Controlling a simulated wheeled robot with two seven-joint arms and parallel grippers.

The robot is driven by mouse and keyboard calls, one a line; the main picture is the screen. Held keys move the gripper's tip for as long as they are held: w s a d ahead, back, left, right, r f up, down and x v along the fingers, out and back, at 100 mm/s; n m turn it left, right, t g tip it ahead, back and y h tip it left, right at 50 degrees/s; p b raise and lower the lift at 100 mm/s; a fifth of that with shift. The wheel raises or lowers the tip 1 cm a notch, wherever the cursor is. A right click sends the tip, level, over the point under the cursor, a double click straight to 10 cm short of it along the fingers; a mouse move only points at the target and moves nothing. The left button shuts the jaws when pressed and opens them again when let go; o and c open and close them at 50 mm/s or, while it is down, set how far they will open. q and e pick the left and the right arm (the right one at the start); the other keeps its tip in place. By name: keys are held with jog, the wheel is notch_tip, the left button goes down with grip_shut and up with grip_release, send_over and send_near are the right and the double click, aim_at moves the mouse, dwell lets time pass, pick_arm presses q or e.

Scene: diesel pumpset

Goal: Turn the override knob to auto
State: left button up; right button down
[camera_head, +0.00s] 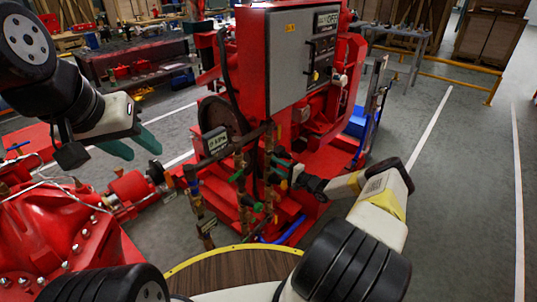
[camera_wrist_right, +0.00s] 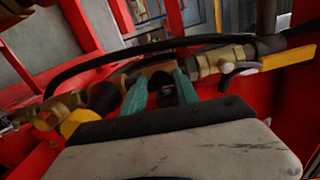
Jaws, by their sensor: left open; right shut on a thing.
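My right gripper (camera_head: 281,167) reaches into the brass pipework in front of the red pumpset. In the right wrist view its teal fingers (camera_wrist_right: 162,90) are shut on a small dark fitting (camera_wrist_right: 165,87) on the pipe line. The fingers hide part of this fitting, and I cannot tell whether it is the override knob or which way it points. My left gripper (camera_head: 138,143) is open and empty, well left of the grey control panel (camera_head: 290,55).
Brass pipes with green and yellow valve handles (camera_wrist_right: 288,58) surround the right gripper. A black hose (camera_wrist_right: 130,58) arches close behind it. A red flanged pump casing (camera_head: 75,235) stands at the lower left. A round wooden top (camera_head: 235,268) is in front. Open floor lies to the right.

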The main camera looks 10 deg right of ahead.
dwell(0.3)
jog(key=c, duration=0.9)
grip_release()
jog(key=shift+s, duration=0.1)
jog(key=v, duration=0.7)
jog(key=shift+s+d, duration=0.25)
jog(key=shift+s, duration=0.05)
